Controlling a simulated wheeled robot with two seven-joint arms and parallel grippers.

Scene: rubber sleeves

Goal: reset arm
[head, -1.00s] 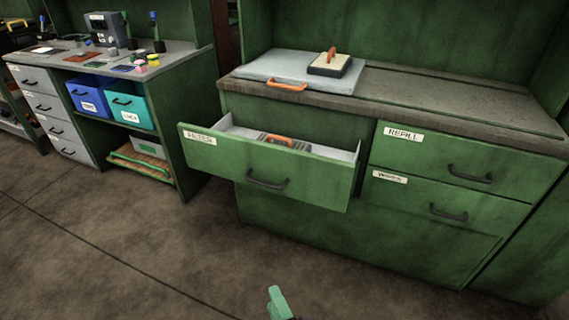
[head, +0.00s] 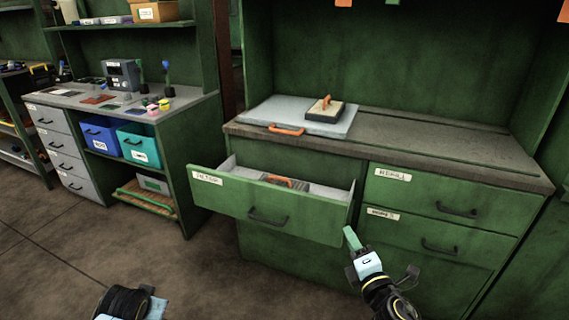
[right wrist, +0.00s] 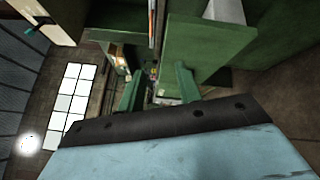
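My right gripper (head: 352,240) is in front of the green cabinet, by the right end of the pulled-out drawer (head: 238,203). In the right wrist view its two green fingers stand apart with nothing between them (right wrist: 160,90). I cannot tell whether the gripper touches the drawer front. A black and light blue part of my left arm (head: 125,302) shows at the bottom edge; its fingers are out of view. An orange-handled item (head: 280,181) lies inside the open drawer.
Two shut drawers (head: 425,236) are right of the open one. A bench with blue (head: 101,138) and teal bins (head: 138,147) stands left. The floor between is clear.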

